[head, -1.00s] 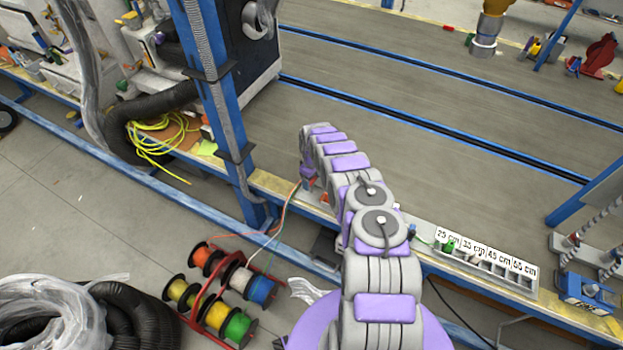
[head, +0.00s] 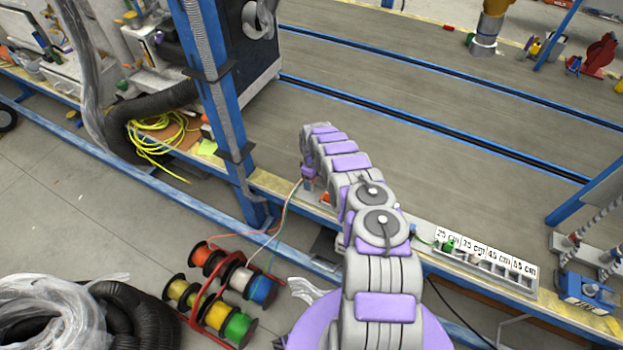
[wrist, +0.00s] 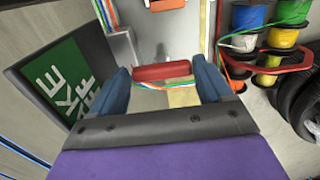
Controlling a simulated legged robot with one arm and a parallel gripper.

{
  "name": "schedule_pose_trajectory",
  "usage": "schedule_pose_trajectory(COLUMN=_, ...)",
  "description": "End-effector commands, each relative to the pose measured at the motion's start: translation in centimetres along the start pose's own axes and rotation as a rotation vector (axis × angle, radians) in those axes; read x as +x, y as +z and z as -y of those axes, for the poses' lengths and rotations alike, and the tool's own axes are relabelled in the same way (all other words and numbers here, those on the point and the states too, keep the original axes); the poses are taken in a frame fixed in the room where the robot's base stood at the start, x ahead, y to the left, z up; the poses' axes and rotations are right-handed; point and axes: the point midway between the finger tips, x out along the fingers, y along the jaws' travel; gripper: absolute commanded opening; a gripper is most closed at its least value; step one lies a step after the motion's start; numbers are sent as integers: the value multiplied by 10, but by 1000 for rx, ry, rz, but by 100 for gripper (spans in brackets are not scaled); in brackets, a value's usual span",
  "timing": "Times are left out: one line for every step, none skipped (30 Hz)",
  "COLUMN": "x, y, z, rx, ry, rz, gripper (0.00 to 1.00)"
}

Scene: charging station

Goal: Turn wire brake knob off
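A red bar-shaped part (wrist: 163,72), perhaps the knob, shows in the wrist view between the fingertips of my gripper (wrist: 164,78). The blue fingers are wide apart, one near each end of the red part. I cannot tell whether they touch it. Several thin coloured wires (wrist: 166,86) run across just below it. A dark panel with a green sign (wrist: 65,82) stands at the left, with only part of its white lettering readable. In the head view, my arm reaches to the workbench edge, and the gripper and knob are mostly hidden behind it.
In the head view a rack of wire spools (head: 222,292) stands on the floor left of my arm. A blue post (head: 213,90) rises left of the arm's end. A labelled length tray (head: 484,262) lies on the bench at right. The wide grey bench surface (head: 440,95) is largely clear.

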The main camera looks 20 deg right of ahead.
Motion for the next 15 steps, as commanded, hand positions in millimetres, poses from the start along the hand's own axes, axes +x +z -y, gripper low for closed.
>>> schedule_pose_trajectory(x=0, y=0, z=0, rx=0, ry=0, rz=0, gripper=84)
schedule_pose_trajectory(x=0, y=0, z=0, rx=0, ry=-1, rz=0, gripper=87)
schedule_pose_trajectory(x=0, y=0, z=0, rx=1, ry=-1, rz=0, gripper=90)
schedule_pose_trajectory(x=0, y=0, z=0, rx=1, ry=-1, rz=0, gripper=93)
schedule_pose_trajectory(x=0, y=0, z=0, rx=1, ry=-1, rz=0, gripper=96)
schedule_pose_trajectory(x=0, y=0, z=1, rx=1, ry=-1, rz=0, gripper=98)
schedule_pose_trajectory(x=0, y=0, z=1, rx=1, ry=-1, rz=0, gripper=98)
schedule_pose_trajectory(x=0, y=0, z=1, rx=1, ry=-1, rz=0, gripper=98)
schedule_pose_trajectory(x=0, y=0, z=1, rx=1, ry=-1, rz=0, gripper=98)
schedule_pose_trajectory(x=0, y=0, z=1, rx=1, ry=-1, rz=0, gripper=98)
schedule_pose_trajectory(x=0, y=0, z=1, rx=1, ry=-1, rz=0, gripper=98)
schedule_pose_trajectory(x=0, y=0, z=1, rx=1, ry=-1, rz=0, gripper=98)
schedule_pose_trajectory(x=0, y=0, z=1, rx=1, ry=-1, rz=0, gripper=98)
schedule_pose_trajectory(x=-1, y=0, z=1, rx=1, ry=-1, rz=0, gripper=98)
schedule_pose_trajectory(x=-3, y=0, z=1, rx=1, ry=-1, rz=0, gripper=98)
